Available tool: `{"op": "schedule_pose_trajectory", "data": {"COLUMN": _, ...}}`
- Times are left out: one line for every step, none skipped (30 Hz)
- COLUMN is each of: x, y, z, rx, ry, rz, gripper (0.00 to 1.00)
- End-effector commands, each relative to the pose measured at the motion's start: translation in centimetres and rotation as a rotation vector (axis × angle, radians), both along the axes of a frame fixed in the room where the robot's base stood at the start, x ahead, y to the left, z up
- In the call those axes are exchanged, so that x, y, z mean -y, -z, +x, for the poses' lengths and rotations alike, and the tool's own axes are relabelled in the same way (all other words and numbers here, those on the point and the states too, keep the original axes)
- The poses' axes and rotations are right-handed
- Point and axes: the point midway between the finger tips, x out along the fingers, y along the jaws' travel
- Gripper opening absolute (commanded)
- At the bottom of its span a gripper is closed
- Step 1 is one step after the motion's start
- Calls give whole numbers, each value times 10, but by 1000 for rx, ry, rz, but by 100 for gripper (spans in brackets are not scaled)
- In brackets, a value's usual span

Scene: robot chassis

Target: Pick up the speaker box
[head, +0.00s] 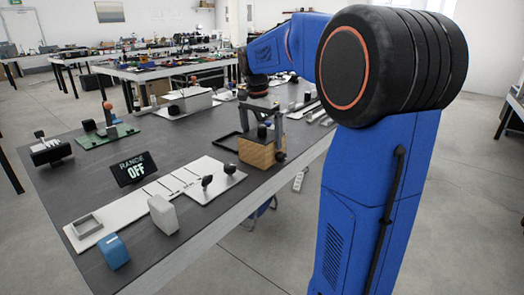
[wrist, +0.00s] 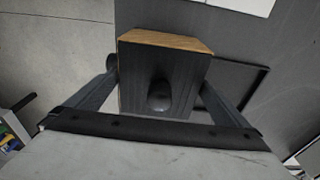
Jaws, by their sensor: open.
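The speaker box (head: 257,154) stands near the table's right edge, with light wood sides and a dark face on top. In the wrist view the speaker box (wrist: 135,85) shows its dark face, a round black cone and a wooden edge. My gripper (head: 264,140) is over the box, with one finger down along its right side. In the wrist view my gripper (wrist: 160,76) is open, with a finger on either side of the box. I cannot tell whether the fingers touch it. The box's underside is hidden.
A dark empty frame or tray (wrist: 252,82) lies right beside the box. Open floor lies beyond the table edge.

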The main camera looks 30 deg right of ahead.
Motion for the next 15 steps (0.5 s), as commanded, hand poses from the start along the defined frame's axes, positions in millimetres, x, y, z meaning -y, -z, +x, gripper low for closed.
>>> {"op": "schedule_pose_trajectory", "data": {"x": 0, "y": 0, "z": 0, "rx": 0, "ry": 0, "rz": 0, "gripper": 100}}
{"op": "schedule_pose_trajectory", "data": {"x": 0, "y": 0, "z": 0, "rx": 0, "ry": 0, "rz": 0, "gripper": 100}}
{"op": "schedule_pose_trajectory", "data": {"x": 0, "y": 0, "z": 0, "rx": 0, "ry": 0, "rz": 0, "gripper": 100}}
{"op": "schedule_pose_trajectory", "data": {"x": 0, "y": 0, "z": 0, "rx": 0, "ry": 0, "rz": 0, "gripper": 98}}
{"op": "schedule_pose_trajectory", "data": {"x": 0, "y": 0, "z": 0, "rx": 0, "ry": 0, "rz": 0, "gripper": 90}}
{"op": "schedule_pose_trajectory", "data": {"x": 0, "y": 0, "z": 0, "rx": 0, "ry": 0, "rz": 0, "gripper": 81}}
{"op": "schedule_pose_trajectory", "data": {"x": 0, "y": 0, "z": 0, "rx": 0, "ry": 0, "rz": 0, "gripper": 74}}
{"op": "schedule_pose_trajectory", "data": {"x": 0, "y": 0, "z": 0, "rx": 0, "ry": 0, "rz": 0, "gripper": 67}}
{"op": "schedule_pose_trajectory", "data": {"x": 0, "y": 0, "z": 0, "rx": 0, "ry": 0, "rz": 0, "gripper": 57}}
{"op": "schedule_pose_trajectory", "data": {"x": 0, "y": 0, "z": 0, "rx": 0, "ry": 0, "rz": 0, "gripper": 50}}
{"op": "schedule_pose_trajectory", "data": {"x": 0, "y": 0, "z": 0, "rx": 0, "ry": 0, "rz": 0, "gripper": 43}}
{"op": "schedule_pose_trajectory", "data": {"x": 0, "y": -1, "z": 0, "rx": 1, "ry": 0, "rz": -1, "gripper": 40}}
{"op": "schedule_pose_trajectory", "data": {"x": 0, "y": -1, "z": 0, "rx": 1, "ry": 0, "rz": -1, "gripper": 40}}
{"op": "schedule_pose_trajectory", "data": {"x": 0, "y": -1, "z": 0, "rx": 1, "ry": 0, "rz": -1, "gripper": 40}}
{"op": "schedule_pose_trajectory", "data": {"x": 0, "y": -1, "z": 0, "rx": 1, "ry": 0, "rz": -1, "gripper": 40}}
